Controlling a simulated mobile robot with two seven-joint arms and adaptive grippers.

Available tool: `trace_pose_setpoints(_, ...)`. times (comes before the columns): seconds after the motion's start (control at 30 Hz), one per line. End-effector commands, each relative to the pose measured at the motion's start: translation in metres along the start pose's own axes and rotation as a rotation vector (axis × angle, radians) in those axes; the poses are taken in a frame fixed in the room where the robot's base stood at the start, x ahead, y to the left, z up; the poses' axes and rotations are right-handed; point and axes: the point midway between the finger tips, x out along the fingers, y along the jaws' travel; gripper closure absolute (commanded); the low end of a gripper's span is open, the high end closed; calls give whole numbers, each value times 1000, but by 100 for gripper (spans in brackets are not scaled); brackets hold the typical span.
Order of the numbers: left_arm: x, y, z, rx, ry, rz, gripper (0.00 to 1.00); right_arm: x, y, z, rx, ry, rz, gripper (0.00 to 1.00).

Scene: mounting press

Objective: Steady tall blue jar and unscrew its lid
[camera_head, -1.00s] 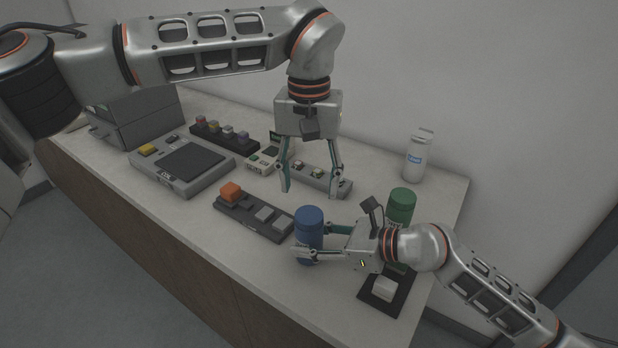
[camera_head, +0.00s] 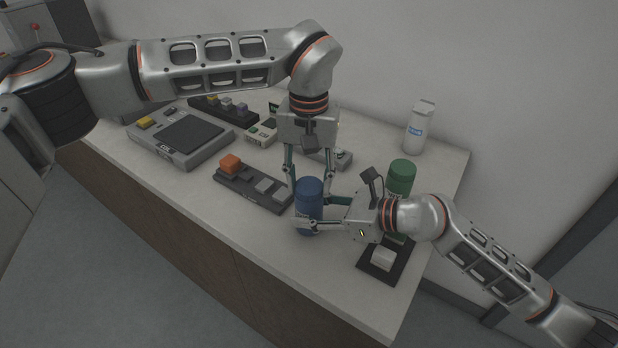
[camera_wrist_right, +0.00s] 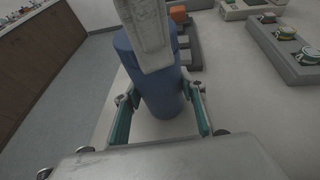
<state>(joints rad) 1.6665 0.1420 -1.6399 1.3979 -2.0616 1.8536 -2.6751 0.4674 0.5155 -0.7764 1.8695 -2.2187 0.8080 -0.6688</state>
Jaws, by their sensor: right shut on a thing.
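The tall blue jar (camera_head: 309,212) stands upright near the counter's front edge, its blue lid (camera_head: 309,187) on top. My right gripper (camera_head: 312,214) is shut on the jar's body from the right. In the right wrist view the jar (camera_wrist_right: 158,95) stands between its teal-padded fingers (camera_wrist_right: 160,122). My left gripper (camera_head: 309,190) points down at the lid, open, one finger on each side. Whether these fingers touch the lid cannot be told. In the right wrist view a grey part of the left gripper (camera_wrist_right: 145,30) hides part of the jar's top.
A green jar (camera_head: 401,175) stands just behind my right gripper. A dark block with a white piece (camera_head: 383,258) lies in front of it. A dark base with an orange knob (camera_head: 231,164) is left of the blue jar. A white bottle (camera_head: 419,128) stands at the back right.

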Motion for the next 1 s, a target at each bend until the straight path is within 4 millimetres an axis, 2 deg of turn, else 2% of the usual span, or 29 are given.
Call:
trace_pose_setpoints(0.03, 0, 0, 0, 0, 0, 0, 78, 0, 0, 0, 0, 0, 0, 100)
trace_pose_setpoints(0.07, 0, 0, 0, 0, 0, 0, 86, 0, 0, 0, 0, 0, 0, 100)
trace_pose_setpoints(0.27, 0, 0, 0, -29, 0, -1, 86, 0, 0, 0, 0, 0, 0, 100)
trace_pose_setpoints(0.37, 0, -1, 0, -129, 0, -2, 86, 0, 0, 0, 0, 0, 0, 100)
trace_pose_setpoints(1.0, -1, -1, 0, -1254, 0, -2, 86, 0, 0, 0, 0, 0, -1, 100)
